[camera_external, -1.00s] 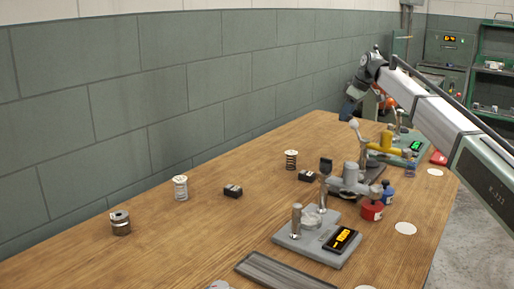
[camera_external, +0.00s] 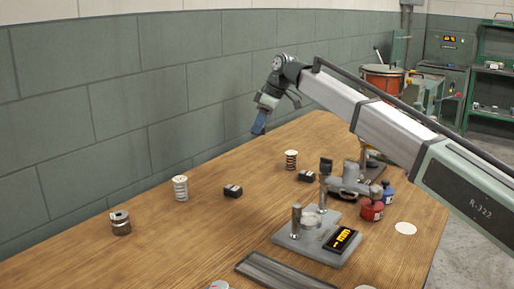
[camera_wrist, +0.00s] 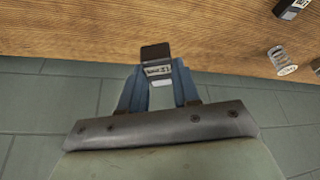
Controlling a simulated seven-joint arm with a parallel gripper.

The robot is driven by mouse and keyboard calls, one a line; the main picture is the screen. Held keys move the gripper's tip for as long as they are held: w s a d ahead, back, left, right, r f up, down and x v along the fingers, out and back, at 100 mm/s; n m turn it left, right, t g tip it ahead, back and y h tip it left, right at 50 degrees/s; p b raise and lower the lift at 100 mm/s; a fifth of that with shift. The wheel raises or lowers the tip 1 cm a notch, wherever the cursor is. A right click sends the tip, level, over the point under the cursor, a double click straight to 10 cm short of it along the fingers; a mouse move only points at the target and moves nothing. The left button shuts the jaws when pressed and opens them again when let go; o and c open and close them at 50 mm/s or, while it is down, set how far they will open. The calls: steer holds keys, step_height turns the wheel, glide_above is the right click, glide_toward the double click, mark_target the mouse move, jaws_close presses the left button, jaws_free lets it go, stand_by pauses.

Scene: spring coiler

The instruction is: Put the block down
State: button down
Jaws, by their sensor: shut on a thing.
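My gripper (camera_external: 261,123) is raised above the back edge of the table in the external view, pointing down. In the wrist view its two blue fingers (camera_wrist: 157,84) are shut on a small dark block (camera_wrist: 156,52) with a printed label. The block sticks out past the fingertips. In the external view the held block is too small and too close to the fingers to make out. The wooden table (camera_external: 190,240) lies below, with clear air under my gripper.
On the table stand a white spring (camera_external: 181,189), a dark block (camera_external: 233,191), a copper spring (camera_external: 291,160), another dark block (camera_external: 307,176) and a metal cylinder (camera_external: 120,223). A grey scale fixture (camera_external: 300,245) is at front. The wall (camera_external: 130,100) is close behind. Bare wood lies at left.

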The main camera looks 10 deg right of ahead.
steer(key=s+a+n+g, duration=0.1)
steer(key=s+a+n, duration=0.1)
steer(key=s+a, duration=1.1)
steer(key=n+g+h, duration=0.1)
steer(key=n+g, duration=0.3)
steer(key=n, duration=0.7)
glide_above(154, 266)
steer(key=w+d, duration=0.1)
steer(key=shift+f, duration=5.1)
steer(key=shift+f, duration=0.1)
steer(key=c, duration=0.8)
jaws_free()
